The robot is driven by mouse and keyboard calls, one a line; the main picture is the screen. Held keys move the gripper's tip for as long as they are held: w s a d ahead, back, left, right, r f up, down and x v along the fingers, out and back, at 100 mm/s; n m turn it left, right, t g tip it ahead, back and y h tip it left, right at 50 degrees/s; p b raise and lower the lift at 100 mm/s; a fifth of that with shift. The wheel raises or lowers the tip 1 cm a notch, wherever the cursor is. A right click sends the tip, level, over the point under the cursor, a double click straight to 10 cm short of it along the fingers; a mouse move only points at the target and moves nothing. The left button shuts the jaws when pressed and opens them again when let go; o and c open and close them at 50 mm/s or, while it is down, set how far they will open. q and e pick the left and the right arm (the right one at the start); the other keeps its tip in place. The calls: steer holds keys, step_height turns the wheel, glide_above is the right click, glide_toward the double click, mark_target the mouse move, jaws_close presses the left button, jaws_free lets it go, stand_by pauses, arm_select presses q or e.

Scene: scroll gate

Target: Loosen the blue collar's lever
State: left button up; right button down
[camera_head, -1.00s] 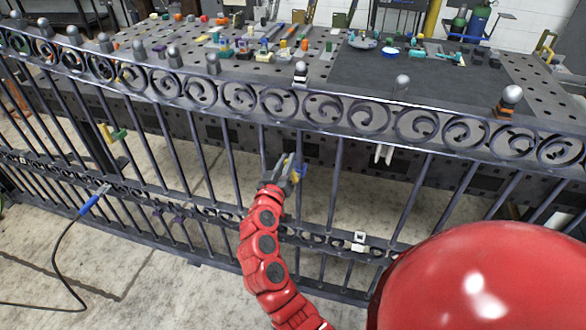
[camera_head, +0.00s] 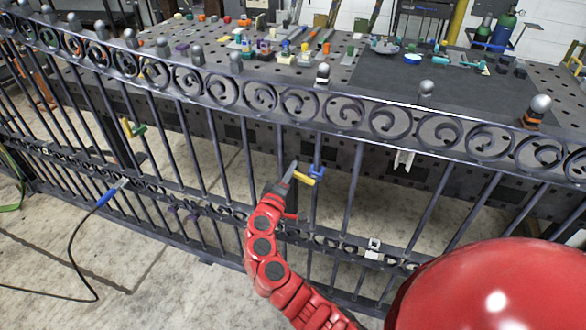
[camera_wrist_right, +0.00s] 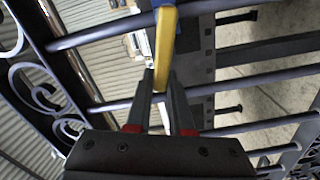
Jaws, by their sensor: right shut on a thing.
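The blue collar (camera_head: 317,174) sits around an upright bar of the gate in the head view. Its yellow lever (camera_head: 304,180) sticks out to the left of the bar. My right gripper (camera_head: 289,176) is left of the collar, shut on the lever's end. In the right wrist view the yellow lever (camera_wrist_right: 165,38) runs up from between the fingertips (camera_wrist_right: 161,82) of this gripper. My left gripper does not show.
The dark metal gate (camera_head: 240,95) spans the view, with scrolls along its top and upright bars. A yellow-green clamp (camera_head: 133,128) and a white fitting (camera_head: 374,247) are on other parts of it. A blue-handled tool with a cable (camera_head: 105,196) hangs at left. A cluttered table stands behind.

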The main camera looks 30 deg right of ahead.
steer(key=shift+w+a+f+n, duration=0.1)
steer(key=shift+f+n, duration=0.35)
steer(key=shift+n, duration=0.35)
